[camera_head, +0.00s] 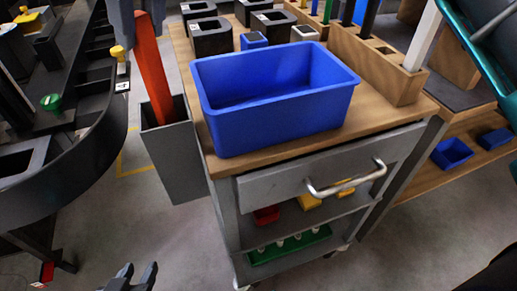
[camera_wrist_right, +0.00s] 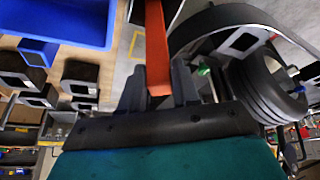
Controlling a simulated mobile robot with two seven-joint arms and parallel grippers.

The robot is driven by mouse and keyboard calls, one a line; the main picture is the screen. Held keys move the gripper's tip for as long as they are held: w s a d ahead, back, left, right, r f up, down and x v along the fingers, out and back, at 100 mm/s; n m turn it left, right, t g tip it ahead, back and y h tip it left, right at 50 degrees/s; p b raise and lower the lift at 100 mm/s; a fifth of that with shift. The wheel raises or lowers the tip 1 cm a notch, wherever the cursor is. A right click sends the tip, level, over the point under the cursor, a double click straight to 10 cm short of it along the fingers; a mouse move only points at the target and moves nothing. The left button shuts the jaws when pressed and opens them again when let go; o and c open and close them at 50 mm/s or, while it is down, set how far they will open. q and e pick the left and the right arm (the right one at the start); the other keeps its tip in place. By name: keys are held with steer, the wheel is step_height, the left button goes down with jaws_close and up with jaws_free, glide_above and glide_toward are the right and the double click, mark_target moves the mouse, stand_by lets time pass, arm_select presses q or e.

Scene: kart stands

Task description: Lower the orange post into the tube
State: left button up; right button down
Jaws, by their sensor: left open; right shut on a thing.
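The orange post (camera_head: 150,66) slants down at the upper left in the head view. Its lower end is at the mouth of the grey tube (camera_head: 178,165), which hangs on the cart's left side. The end appears to be inside the opening, but the front wall hides how deep. My right gripper (camera_head: 138,10) is shut on the post near its upper part. In the right wrist view the post (camera_wrist_right: 156,45) stands between the fingers (camera_wrist_right: 158,90). My left gripper (camera_head: 138,270) is open and empty, low in the head view, apart from the tube.
A blue bin (camera_head: 222,118) stands on the wooden cart top (camera_head: 218,164), right of the tube. Black holders (camera_head: 210,36) and a slotted wooden block (camera_head: 396,88) are behind it. A curved dark counter (camera_head: 92,150) lies left. Floor shows below the tube.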

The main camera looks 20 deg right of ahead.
mark_target(149, 44)
steer(key=shift+f+b, duration=1.65)
steer(key=shift+f, duration=0.75)
stand_by(0.8)
steer(key=c, duration=0.8)
jaws_free()
steer(key=shift+o, duration=0.2)
